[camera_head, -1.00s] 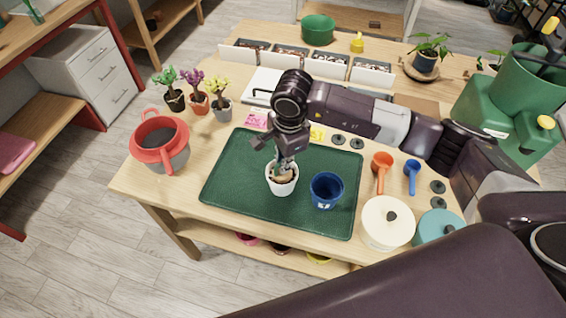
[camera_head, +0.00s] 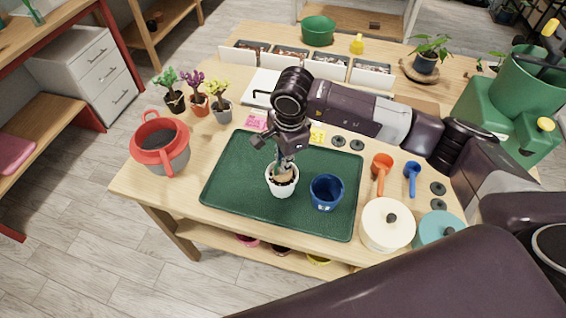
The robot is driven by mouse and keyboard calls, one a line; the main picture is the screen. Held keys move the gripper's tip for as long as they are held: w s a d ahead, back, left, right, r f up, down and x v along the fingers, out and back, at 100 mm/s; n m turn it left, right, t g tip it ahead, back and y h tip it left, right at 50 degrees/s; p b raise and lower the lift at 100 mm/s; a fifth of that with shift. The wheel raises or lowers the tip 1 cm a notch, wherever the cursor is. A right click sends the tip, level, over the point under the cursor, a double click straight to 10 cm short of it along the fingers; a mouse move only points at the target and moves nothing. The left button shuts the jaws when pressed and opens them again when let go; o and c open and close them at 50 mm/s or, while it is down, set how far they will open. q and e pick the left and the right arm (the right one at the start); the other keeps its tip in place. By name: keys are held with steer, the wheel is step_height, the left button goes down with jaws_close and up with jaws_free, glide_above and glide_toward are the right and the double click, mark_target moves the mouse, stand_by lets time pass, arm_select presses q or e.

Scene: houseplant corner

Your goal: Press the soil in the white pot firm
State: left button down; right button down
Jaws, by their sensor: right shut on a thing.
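The white pot (camera_head: 282,187) stands upright on the green mat (camera_head: 235,190), left of the blue pot (camera_head: 326,192). My right gripper (camera_head: 284,164) points down directly above the white pot. It is shut on a thin tool whose lower end reaches to the pot's mouth. The tool is small and mostly hidden by the gripper, so I cannot tell its kind. Something brown (camera_head: 282,175) shows at the pot's mouth, but the soil surface is too small to judge. My left gripper is not in view.
A red-rimmed grey bucket (camera_head: 162,152) stands at the table's left edge. Orange (camera_head: 381,170) and blue scoops (camera_head: 412,175), a cream canister (camera_head: 388,222) and a teal canister (camera_head: 436,228) are on the right. Small potted plants (camera_head: 197,98) stand behind left. The mat's left part is bare.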

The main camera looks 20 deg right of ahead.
steer(key=shift+r+p, duration=1.4)
steer(key=shift+r, duration=2.15)
